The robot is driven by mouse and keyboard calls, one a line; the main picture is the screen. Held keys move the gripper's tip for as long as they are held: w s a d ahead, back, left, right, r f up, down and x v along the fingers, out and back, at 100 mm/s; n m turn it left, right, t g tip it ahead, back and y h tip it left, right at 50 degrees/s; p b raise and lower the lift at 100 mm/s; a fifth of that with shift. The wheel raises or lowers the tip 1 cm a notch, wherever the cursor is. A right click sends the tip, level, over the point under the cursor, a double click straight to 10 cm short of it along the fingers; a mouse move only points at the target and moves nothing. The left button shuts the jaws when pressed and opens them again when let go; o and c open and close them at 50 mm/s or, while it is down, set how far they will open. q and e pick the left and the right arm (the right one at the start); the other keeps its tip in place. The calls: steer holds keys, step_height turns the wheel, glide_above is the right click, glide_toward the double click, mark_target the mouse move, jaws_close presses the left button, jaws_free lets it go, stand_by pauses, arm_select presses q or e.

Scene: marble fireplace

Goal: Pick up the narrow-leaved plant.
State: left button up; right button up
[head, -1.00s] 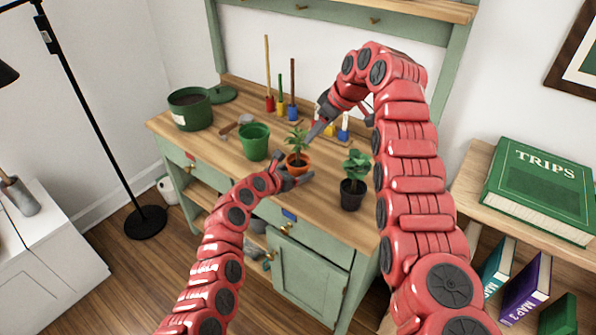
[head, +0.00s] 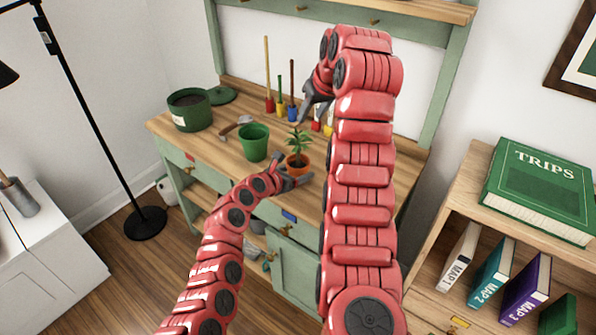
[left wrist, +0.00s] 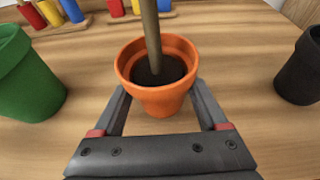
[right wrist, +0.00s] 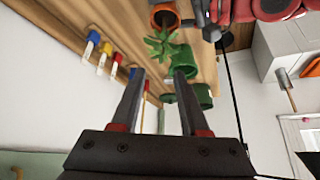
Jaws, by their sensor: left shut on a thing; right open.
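The narrow-leaved plant (head: 298,139) stands upright in a small orange pot (head: 297,161) on the wooden bench. My left gripper (head: 292,176) is shut on the orange pot, one finger on each side. The left wrist view shows the pot (left wrist: 158,100) between those fingers, with soil and a thick stem; the leaves are out of that view. My right gripper (head: 312,98) is open and empty, raised above and behind the plant. In the right wrist view the leaves (right wrist: 160,42) show beyond its fingertips (right wrist: 158,75).
A green pot (head: 254,142) stands left of the plant, with a trowel (head: 236,127) and a large green container (head: 190,110) farther left. Coloured tools (head: 280,105) stand behind. A black pot (left wrist: 301,68) shows at the right in the left wrist view; my right arm hides it in the head view.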

glide_toward(298, 134)
steer(key=d+x, duration=0.1)
steer(key=x, duration=0.2)
steer(key=shift+m, duration=0.4)
steer(key=shift+a+x, duration=0.2)
steer(key=shift+x, duration=1.35)
steer(key=shift+a+x, duration=0.25)
steer(key=shift+x, duration=1.35)
steer(key=shift+r, duration=0.1)
jaws_close()
steer(key=shift+s, duration=0.1)
